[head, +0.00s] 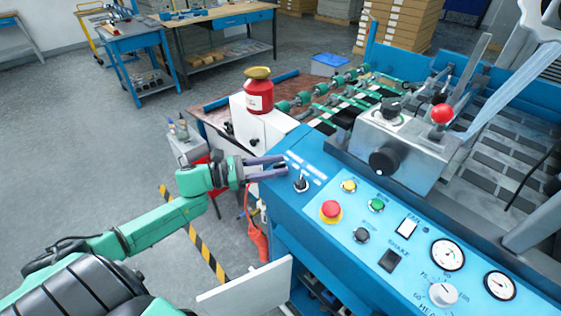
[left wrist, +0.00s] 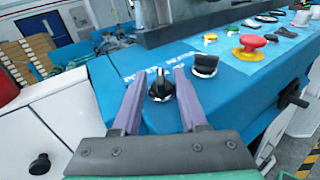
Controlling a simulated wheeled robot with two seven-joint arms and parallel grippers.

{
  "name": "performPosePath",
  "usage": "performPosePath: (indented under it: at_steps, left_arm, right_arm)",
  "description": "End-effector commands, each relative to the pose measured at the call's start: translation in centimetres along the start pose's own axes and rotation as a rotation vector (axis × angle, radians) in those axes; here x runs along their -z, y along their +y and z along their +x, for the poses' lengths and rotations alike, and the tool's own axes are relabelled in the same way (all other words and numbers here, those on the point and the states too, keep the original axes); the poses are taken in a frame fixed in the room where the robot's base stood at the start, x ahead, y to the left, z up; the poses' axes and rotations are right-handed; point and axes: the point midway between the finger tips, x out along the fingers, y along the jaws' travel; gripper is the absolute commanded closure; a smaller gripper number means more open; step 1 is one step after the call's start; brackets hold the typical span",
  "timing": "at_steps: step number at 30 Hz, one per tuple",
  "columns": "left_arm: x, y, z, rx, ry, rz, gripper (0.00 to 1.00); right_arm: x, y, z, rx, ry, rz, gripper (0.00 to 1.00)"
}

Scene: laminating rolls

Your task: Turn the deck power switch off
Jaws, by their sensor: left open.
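The blue control deck (head: 285,205) carries a black switch (head: 300,184) near its left end, just beyond my left gripper (head: 286,168). In the left wrist view, a black knob with a pale pointer mark on a silver base (left wrist: 161,86) sits between the two purple fingers of the left gripper (left wrist: 174,80). The fingers are open, one on each side, and I see no clear grip. A second black switch (left wrist: 204,65) stands just right of the right finger. White lettering that seems to include "POWER" lies behind the knob. My right gripper is not in view.
A red emergency button (head: 331,209), a yellow button (head: 348,186), a green button (head: 376,205) and gauges (head: 447,255) share the deck. A red canister (head: 258,92) stands on the white cabinet behind the gripper. A grey box with a knob (head: 390,150) rises behind the deck.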

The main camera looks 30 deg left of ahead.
Motion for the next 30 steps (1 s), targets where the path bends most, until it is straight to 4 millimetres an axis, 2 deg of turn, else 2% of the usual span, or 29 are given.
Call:
performPosePath:
  at_steps: [4,11,12,14,15,23,30]
  left_arm:
    - [-0.12,0.01,1.32,0.0,-0.001,0.001,0.57]
    - [0.02,-0.04,1.42,0.0,0.001,-0.001,0.57]
    - [0.02,-0.04,1.41,0.0,0.0,-0.001,0.73]
    - [0.01,-0.04,1.4,0.0,0.0,-0.001,0.96]
    - [0.01,-0.03,1.4,0.0,0.0,-0.001,1.0]
    - [-0.07,-0.02,1.39,-0.013,-0.001,-0.004,1.0]
    - [-0.15,-0.06,1.35,-0.093,-0.002,-0.022,1.0]
  right_arm:
    - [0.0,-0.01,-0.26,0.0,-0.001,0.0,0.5]
    - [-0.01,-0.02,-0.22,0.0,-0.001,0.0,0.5]
    - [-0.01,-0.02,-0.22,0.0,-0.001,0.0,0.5]
    - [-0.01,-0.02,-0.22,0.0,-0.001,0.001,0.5]
    - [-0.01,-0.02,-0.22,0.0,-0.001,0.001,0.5]
    - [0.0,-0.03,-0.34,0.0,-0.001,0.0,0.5]
    - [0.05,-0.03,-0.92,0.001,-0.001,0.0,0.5]
